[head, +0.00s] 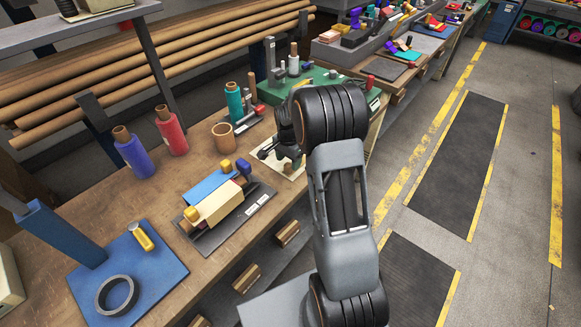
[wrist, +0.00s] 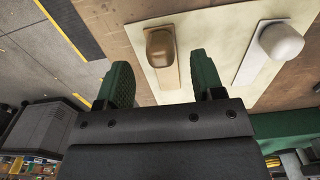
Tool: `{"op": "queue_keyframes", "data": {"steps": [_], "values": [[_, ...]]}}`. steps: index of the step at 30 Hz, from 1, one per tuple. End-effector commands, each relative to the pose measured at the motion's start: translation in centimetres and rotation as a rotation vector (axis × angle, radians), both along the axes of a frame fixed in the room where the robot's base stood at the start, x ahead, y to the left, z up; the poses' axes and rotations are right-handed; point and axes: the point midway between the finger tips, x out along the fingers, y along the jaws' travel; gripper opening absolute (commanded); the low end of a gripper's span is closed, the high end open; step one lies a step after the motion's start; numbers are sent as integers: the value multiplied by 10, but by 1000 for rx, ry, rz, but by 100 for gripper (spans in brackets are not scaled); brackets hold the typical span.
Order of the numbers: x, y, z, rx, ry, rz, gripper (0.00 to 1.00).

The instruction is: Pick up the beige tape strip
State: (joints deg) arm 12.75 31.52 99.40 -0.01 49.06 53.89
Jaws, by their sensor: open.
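My gripper (head: 284,152) is low over a cream card (head: 291,169) on the bench, and its fingers are partly hidden in the head view. In the wrist view my gripper (wrist: 160,62) is open, with green-padded fingers. A tan strip (wrist: 168,78) with a brown knob (wrist: 159,44) lies on the cream card (wrist: 222,28), in the gap between the fingertips. A paler beige strip (wrist: 249,68) with an off-white knob (wrist: 282,41) lies to its right, outside the fingers. I cannot tell whether the fingers touch the brown knob.
A brown cup (head: 224,137), red roll (head: 171,133), blue roll (head: 133,153) and teal roll (head: 234,103) stand nearby. A green base (head: 325,83) with upright posts lies behind my gripper.

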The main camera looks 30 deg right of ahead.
Motion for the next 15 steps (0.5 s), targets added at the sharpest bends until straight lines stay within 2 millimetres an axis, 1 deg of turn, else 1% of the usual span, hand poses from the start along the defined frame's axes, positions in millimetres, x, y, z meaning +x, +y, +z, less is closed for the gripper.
{"op": "queue_keyframes", "data": {"steps": [3,7,10,15], "values": [[1,-1,-17,2,4,0,62],[1,-1,-32,1,3,0,62],[1,-1,-37,1,1,0,62],[1,-1,-39,0,0,0,62]]}}
